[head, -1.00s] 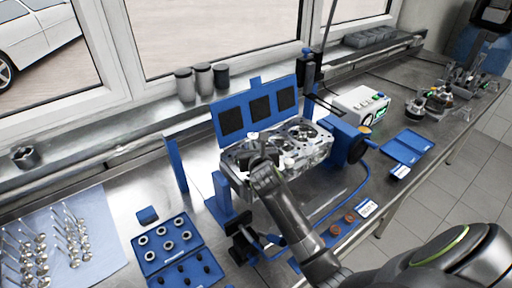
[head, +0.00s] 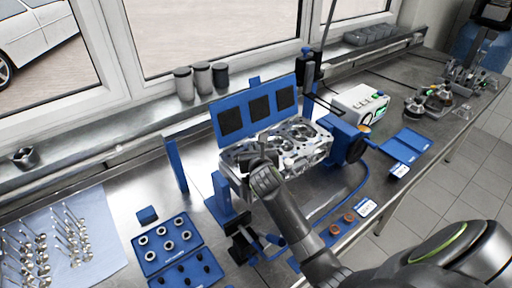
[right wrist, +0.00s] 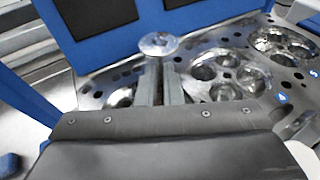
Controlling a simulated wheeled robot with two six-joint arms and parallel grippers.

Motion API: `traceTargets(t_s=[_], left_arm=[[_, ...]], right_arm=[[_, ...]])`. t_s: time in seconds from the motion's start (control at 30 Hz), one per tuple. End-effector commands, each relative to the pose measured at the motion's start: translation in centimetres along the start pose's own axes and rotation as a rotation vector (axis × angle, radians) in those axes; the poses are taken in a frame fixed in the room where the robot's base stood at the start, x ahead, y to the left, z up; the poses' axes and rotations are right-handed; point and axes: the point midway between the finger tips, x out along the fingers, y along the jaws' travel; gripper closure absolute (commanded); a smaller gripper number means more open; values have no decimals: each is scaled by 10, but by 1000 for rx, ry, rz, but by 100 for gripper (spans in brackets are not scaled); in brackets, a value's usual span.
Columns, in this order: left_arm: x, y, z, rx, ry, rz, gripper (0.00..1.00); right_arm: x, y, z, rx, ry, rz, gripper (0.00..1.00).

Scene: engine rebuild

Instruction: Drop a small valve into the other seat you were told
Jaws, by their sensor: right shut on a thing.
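My right gripper (head: 262,162) is over the near left end of the silver cylinder head (head: 308,150). In the right wrist view, its two fingers (right wrist: 159,88) are shut on a small valve (right wrist: 157,44). The valve's round, shiny head faces up above the fingertips. Its stem runs down between the fingers, and its lower end is hidden. The cylinder head also shows in the right wrist view (right wrist: 205,50), with round chambers and valve seats (right wrist: 222,80) to the right of the fingers. The seats under the gripper are partly hidden. My left gripper is out of view.
Several valves (head: 72,235) lie on a light blue cloth at the left. A blue tray (head: 146,256) of rings and dark parts is near it. A blue panel (head: 228,128) stands behind the cylinder head. A blue clamp (head: 347,140) stands at its right end.

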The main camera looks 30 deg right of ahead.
Motion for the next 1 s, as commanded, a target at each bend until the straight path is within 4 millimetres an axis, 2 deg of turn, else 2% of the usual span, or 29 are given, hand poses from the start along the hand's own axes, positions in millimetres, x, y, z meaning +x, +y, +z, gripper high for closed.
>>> traceTargets(t_s=[0.03,1.0], left_arm=[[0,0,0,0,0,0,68],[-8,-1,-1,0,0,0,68]], right_arm=[[-1,1,-10,-2,20,-4,100],[-1,2,-7,1,18,-2,100]])
